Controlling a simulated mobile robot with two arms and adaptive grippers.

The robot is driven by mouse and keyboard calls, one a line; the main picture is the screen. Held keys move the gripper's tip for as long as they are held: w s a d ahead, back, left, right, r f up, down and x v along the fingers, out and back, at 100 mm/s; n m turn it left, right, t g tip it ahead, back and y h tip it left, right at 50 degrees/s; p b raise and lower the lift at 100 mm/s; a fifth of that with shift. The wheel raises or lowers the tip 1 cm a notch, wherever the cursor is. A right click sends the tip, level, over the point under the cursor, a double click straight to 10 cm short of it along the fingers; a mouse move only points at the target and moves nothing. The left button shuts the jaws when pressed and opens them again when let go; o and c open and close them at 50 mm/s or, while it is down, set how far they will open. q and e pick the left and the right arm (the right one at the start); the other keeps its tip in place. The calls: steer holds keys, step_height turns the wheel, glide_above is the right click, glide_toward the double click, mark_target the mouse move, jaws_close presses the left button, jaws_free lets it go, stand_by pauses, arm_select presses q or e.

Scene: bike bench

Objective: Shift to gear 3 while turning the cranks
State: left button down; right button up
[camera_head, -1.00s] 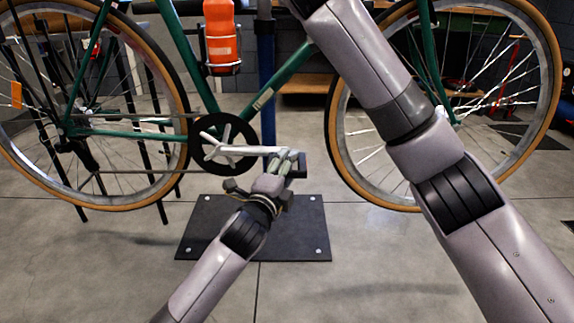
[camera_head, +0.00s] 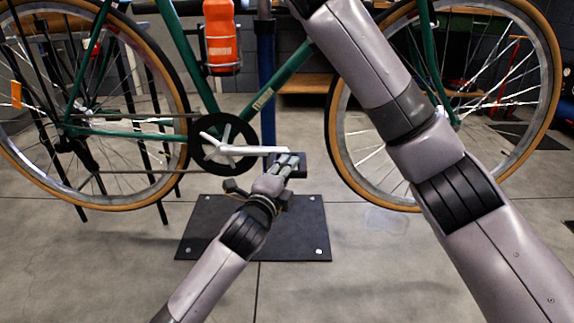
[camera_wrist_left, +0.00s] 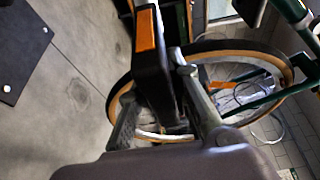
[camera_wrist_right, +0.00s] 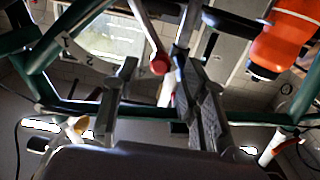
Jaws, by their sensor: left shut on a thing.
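My left gripper (camera_head: 290,162) is shut on the black pedal (camera_wrist_left: 152,70), which has an orange reflector in the left wrist view. The silver crank arm (camera_head: 255,151) points right, about level, from the dark chainring (camera_head: 204,160). My right gripper (camera_wrist_right: 160,98) is open, its fingers apart on either side of a thin lever with a red tip (camera_wrist_right: 160,63). In the head view the right gripper is out of frame above.
The green bicycle's rear wheel (camera_head: 178,70) is at left and its front wheel (camera_head: 335,125) at right. An orange bottle (camera_head: 220,35) sits on the frame. A blue stand post (camera_head: 266,70) rises from a black base plate (camera_head: 200,235). The floor in front is clear.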

steer(key=shift+w, duration=0.15)
steer(key=shift+w, duration=1.85)
steer(key=shift+c, duration=0.4)
